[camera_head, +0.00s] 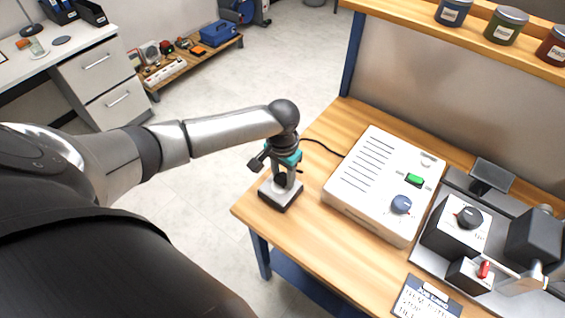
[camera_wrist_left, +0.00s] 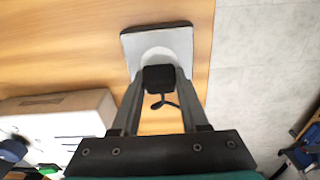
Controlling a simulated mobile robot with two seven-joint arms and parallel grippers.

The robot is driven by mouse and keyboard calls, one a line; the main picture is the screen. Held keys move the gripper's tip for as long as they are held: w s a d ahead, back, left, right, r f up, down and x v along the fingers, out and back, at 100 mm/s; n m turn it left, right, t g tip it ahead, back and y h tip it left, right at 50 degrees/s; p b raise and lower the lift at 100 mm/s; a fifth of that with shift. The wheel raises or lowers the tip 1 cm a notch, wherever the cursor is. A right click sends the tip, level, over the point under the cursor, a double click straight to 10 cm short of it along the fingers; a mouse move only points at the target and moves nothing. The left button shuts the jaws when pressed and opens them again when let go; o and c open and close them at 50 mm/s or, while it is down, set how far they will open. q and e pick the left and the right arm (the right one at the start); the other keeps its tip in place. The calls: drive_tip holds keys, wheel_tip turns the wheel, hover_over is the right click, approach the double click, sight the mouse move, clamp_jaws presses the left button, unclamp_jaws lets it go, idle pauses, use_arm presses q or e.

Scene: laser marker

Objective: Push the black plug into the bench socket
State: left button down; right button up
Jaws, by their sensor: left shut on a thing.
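The bench socket (camera_head: 270,196) is a small block with a light top and dark base near the left corner of the wooden bench. In the left wrist view the socket (camera_wrist_left: 136,43) shows a pale round face. My left gripper (camera_head: 282,181) points down over it. In the left wrist view its fingers (camera_wrist_left: 158,84) are shut on the black plug (camera_wrist_left: 158,76), which lies over the round face's near edge. A short black cord curls from the plug. I cannot tell whether the plug touches the socket or is partly in it. My right gripper is not in view.
A white control box (camera_head: 382,175) with a green switch and blue knob stands right of the socket, a black cable running from it. A grey machine (camera_head: 460,232) and a label card (camera_head: 425,298) are further right. The bench's left edge is close to the socket.

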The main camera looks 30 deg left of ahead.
use_arm(q)
drive_tip(key=shift+s+d+f, duration=0.1)
drive_tip(key=shift+s+f, duration=0.3)
drive_tip(key=shift+f, duration=0.2)
drive_tip(key=shift+s+f, duration=0.35)
drive_tip(key=shift+f, duration=0.2)
drive_tip(key=c, duration=0.5)
unclamp_jaws()
drive_tip(key=shift+c, duration=0.2)
drive_tip(key=shift+w+r+p, duration=0.3)
drive_tip(key=shift+r+p, duration=0.45)
drive_tip(key=shift+p, duration=0.45)
drive_tip(key=shift+o, duration=0.6)
drive_tip(key=shift+w+r+p, duration=0.15)
drive_tip(key=shift+r+p, duration=0.2)
drive_tip(key=shift+p, duration=0.2)
drive_tip(key=shift+r+p, duration=0.8)
drive_tip(key=shift+r, duration=0.05)
drive_tip(key=shift+w+a+r+p, duration=0.1)
drive_tip(key=shift+a+r+p, duration=0.1)
drive_tip(key=shift+r+p, duration=1.15)
drive_tip(key=shift+f, duration=0.2)
clamp_jaws()
